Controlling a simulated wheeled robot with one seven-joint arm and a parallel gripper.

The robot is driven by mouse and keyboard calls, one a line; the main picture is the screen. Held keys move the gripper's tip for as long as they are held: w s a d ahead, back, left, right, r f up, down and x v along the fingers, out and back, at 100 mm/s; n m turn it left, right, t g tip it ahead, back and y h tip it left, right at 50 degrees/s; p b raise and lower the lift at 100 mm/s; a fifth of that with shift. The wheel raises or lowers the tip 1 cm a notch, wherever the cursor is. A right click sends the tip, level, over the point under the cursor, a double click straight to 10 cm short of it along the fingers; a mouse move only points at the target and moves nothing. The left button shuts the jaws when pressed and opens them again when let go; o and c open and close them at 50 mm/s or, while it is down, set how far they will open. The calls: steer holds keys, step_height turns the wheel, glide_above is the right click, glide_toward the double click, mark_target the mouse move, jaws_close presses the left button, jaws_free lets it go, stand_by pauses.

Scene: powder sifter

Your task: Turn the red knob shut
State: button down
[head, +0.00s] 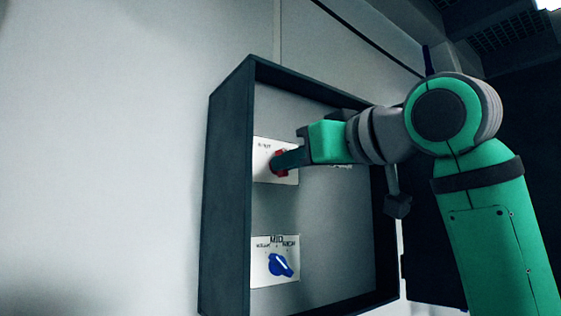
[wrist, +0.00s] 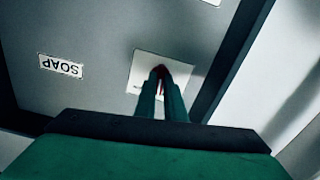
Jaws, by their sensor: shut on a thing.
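The red knob (head: 278,165) sits on a white label plate (head: 262,150) in the upper left part of a dark-framed wall box. My gripper (head: 281,162) reaches in from the right and is shut on the knob. In the wrist view the red knob (wrist: 161,70) shows between the two green fingertips (wrist: 161,82), in front of its white plate (wrist: 141,61). The fingers hide most of the knob, so its exact angle cannot be told. The print on the plate is too small to read.
A blue knob (head: 280,265) on a white plate (head: 260,272) marked "MID" is below in the box. The box's dark frame (head: 228,190) stands out around the panel. A "SOAP" label (wrist: 61,67) is on the panel in the wrist view. The wall at left is clear.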

steer(key=shift+s+n, duration=0.2)
steer(key=shift+n, duration=3.5)
steer(key=c, duration=1.8)
jaws_free()
steer(key=shift+s, duration=0.1)
steer(key=shift+c, duration=0.2)
steer(key=v, duration=1)
steer(key=shift+s+d, duration=0.2)
steer(key=shift+d, duration=0.05)
